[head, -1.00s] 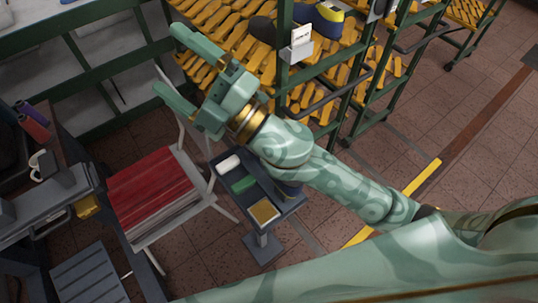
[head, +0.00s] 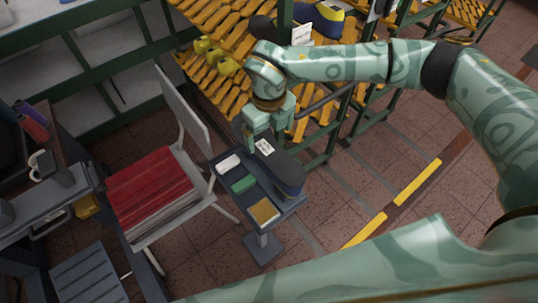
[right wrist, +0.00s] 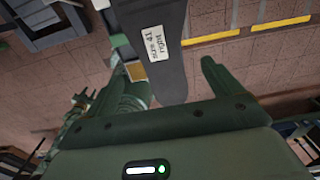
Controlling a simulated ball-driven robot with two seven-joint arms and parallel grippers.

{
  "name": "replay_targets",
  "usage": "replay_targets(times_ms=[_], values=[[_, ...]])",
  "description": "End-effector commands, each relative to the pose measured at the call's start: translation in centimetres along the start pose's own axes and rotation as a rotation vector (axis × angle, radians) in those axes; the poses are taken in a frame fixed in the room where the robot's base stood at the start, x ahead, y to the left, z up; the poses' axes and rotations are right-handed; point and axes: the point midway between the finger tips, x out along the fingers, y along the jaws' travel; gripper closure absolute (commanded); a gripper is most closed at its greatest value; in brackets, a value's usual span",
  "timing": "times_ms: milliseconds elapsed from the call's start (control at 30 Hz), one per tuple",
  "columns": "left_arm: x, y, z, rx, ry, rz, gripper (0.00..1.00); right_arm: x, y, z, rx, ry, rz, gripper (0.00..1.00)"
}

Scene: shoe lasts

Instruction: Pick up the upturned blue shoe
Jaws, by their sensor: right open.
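The upturned blue shoe (head: 289,181) lies sole up on a small grey stand (head: 294,208), with a white label on its grey sole. Its near end is dark blue; its far end is partly hidden by my right gripper. My right gripper (head: 264,130) is open over that far end. In the right wrist view the grey sole (right wrist: 172,78), labelled "right size 41", runs between the two open fingers (right wrist: 165,66). I cannot tell whether the fingers touch it.
The stand also holds white, green (head: 243,184) and tan (head: 264,211) items. A chair with red-topped sheets (head: 150,190) stands at its left. Floor at right is clear.

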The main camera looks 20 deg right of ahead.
Motion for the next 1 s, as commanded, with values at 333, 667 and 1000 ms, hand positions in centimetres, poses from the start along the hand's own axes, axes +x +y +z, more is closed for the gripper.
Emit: replay_targets(times_ms=[333,667,1000], values=[[0.6,0.1,0.2,0.0,-0.003,0.001,0.64,5.5,0.1,0.1,-0.002,-0.001,0.002,0.09],[1.3,0.1,0.4,0.0,-0.006,0.002,0.64,10.2,0.0,0.5,-0.003,0.001,0.004,0.09],[1.3,0.1,0.4,0.0,-0.006,0.002,0.64,10.7,0.0,0.6,-0.003,-0.002,0.003,0.2]])
